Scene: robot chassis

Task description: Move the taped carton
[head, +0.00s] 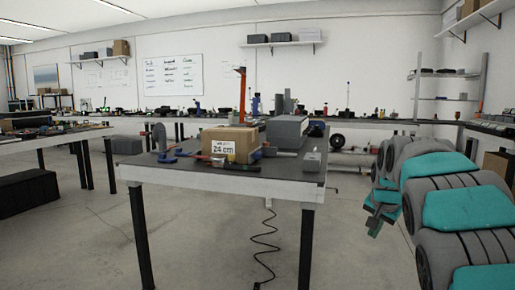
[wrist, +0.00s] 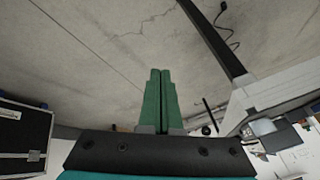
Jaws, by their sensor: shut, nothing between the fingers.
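The brown taped carton (head: 243,138) with a white "24 cm" label on its front stands on the dark-topped workbench (head: 200,174) in the middle of the head view. My gripper (head: 374,226) hangs at the end of my grey and teal arm, right of the bench and below its top, well apart from the carton. In the wrist view its green fingers (wrist: 159,98) are together with nothing between them. The carton cannot be made out in the wrist view.
A long grey box (head: 287,132) stands right of the carton, and a small grey block (head: 312,160) lies near the bench's right edge. Tools lie left of the carton. A black case (head: 28,194) is on the floor at left. The floor in front is mostly clear, with a coiled cable (head: 266,238).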

